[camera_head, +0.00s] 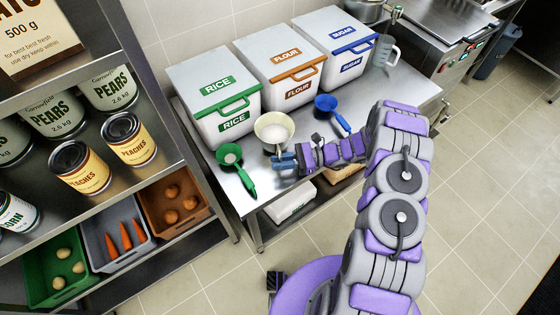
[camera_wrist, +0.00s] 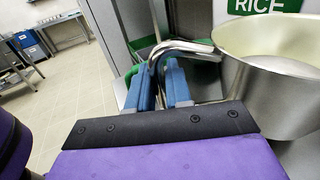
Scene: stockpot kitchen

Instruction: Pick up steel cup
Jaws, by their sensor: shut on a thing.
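The steel cup (camera_head: 262,136) is at the front of the steel table, before the rice and flour bins, and looks upright with something white inside. In the wrist view the steel cup (camera_wrist: 285,95) fills the right side, its bent metal handle (camera_wrist: 190,46) reaching left. My gripper (camera_head: 284,160) is at the cup's near side. In the wrist view the blue fingers of my gripper (camera_wrist: 160,88) are shut on the handle. Whether the cup's base touches the table cannot be told.
A green scoop (camera_head: 236,168) lies close on the left and a blue scoop (camera_head: 332,112) on the right. The rice bin (camera_head: 212,92), flour bin (camera_head: 284,62) and sugar bin (camera_head: 336,45) stand behind. A shelf (camera_head: 180,160) with cans and vegetable crates is at left.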

